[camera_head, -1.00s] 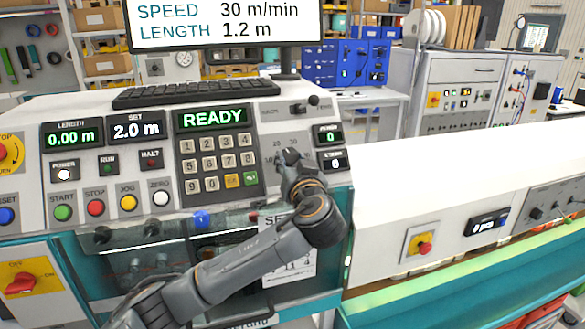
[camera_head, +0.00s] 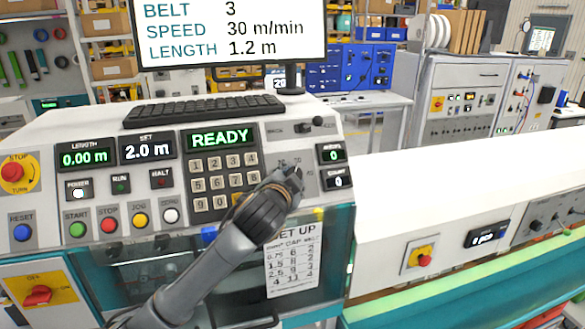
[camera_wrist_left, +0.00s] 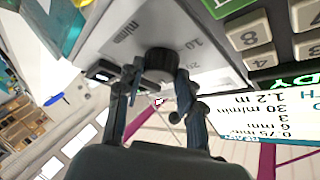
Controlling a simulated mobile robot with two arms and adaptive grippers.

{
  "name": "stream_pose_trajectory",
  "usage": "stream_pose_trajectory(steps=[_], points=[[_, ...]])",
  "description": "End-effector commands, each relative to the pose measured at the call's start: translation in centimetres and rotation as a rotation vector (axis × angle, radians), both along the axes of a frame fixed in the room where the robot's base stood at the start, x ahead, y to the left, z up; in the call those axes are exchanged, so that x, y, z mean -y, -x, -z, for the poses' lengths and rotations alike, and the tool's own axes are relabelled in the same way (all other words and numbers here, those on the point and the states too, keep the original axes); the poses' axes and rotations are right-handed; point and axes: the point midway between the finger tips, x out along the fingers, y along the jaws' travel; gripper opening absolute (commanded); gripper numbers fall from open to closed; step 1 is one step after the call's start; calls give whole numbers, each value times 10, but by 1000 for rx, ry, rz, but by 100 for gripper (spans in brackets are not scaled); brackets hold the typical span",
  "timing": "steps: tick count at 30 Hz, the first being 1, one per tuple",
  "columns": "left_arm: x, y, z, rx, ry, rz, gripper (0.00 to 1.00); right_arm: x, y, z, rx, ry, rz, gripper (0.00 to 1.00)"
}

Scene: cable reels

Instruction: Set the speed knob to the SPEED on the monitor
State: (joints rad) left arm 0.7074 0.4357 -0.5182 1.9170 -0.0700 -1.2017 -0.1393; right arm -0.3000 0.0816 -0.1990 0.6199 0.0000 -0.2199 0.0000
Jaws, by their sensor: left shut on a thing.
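The monitor (camera_head: 230,35) reads SPEED 30 m/min and LENGTH 1.2 m, with BELT 3 above. It also shows upside down in the left wrist view (camera_wrist_left: 275,115). The speed knob (camera_wrist_left: 161,62) is a dark round knob on a pale dial plate marked m/min, with 10 and 20 legible. My left gripper (camera_head: 290,177) is at this dial, right of the keypad. In the left wrist view its fingers (camera_wrist_left: 158,82) are on both sides of the knob, shut on it. The gripper hides most of the knob in the head view, and I cannot read its pointer. My right gripper is not in view.
The keypad (camera_head: 220,180) is just left of the dial, below the READY display. A row of coloured buttons (camera_head: 109,224) is further left. A small switch panel (camera_head: 300,126) is above the dial, and counter displays (camera_head: 331,155) are close on its right.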

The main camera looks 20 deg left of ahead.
Motion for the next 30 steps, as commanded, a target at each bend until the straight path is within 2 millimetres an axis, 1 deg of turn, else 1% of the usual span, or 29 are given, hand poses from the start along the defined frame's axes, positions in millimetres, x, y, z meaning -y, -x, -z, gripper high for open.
stream_pose_trajectory(steps=[1, 10, 25, 26, 27, 29, 30], points=[[-2, 0, -3, -11, -20, 13, 6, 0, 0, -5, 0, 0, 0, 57], [-2, -1, -3, -57, -90, 72, 6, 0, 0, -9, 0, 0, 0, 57], [-2, -1, -2, -65, -101, 83, 6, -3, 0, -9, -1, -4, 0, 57], [-2, -1, -2, -65, -101, 83, 39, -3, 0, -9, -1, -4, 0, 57], [-2, -1, -2, -65, -101, 83, 47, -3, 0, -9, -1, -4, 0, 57], [-2, -1, -2, -65, -101, 83, 60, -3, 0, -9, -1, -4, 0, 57], [-2, -1, -2, -65, -101, 83, 60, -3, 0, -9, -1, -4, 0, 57]])
